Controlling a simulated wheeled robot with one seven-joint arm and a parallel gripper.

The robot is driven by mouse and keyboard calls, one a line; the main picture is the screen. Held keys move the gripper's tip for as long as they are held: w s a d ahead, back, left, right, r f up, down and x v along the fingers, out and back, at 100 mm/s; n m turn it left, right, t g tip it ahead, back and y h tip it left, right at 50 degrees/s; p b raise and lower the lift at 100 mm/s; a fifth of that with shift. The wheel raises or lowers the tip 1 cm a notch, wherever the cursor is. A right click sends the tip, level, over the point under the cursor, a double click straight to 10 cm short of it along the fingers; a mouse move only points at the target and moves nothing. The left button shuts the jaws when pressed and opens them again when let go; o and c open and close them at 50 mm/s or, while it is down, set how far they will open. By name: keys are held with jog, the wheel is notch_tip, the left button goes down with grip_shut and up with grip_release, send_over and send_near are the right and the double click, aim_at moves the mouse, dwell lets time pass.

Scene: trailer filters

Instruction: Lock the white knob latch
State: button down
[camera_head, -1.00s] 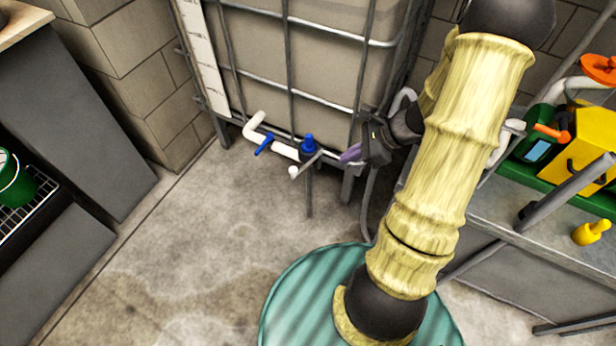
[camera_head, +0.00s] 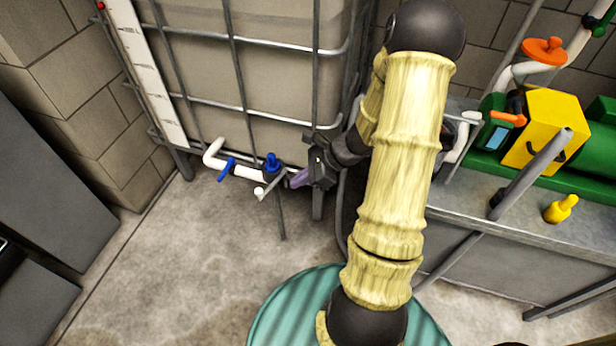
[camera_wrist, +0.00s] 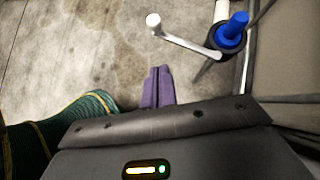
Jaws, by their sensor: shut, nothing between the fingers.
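The white knob (camera_head: 259,191) sits at the end of a grey lever by the blue valve fitting (camera_head: 271,163), low at the front of the caged tank. In the wrist view the white knob (camera_wrist: 153,20) is near the top, and its lever (camera_wrist: 185,42) runs right to the blue fitting (camera_wrist: 234,28). My gripper (camera_head: 292,180) is just right of the lever in the head view. In the wrist view its purple fingers (camera_wrist: 157,88) are together and empty, short of the lever with a visible gap in the picture. I cannot tell the depth between them.
A white pipe with a blue handle (camera_head: 227,169) lies left of the fitting. The tank's metal cage (camera_head: 240,109) stands behind. A green ribbed drum (camera_head: 275,312) is below my arm. A grey bench (camera_head: 500,215) with a yellow and green machine (camera_head: 548,125) is right. Floor at left is clear.

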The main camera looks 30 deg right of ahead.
aim_at(262, 196)
jog(key=w+a+f+b, duration=0.1)
jog(key=a, duration=0.1)
jog(key=w+a+f, duration=0.1)
jog(key=a, duration=0.1)
jog(key=a+b, duration=0.1)
jog(key=a, duration=0.1)
jog(key=shift+w+a+f+b, duration=0.15)
jog(key=shift+w+f+b, duration=0.15)
jog(key=shift+w+f, duration=0.1)
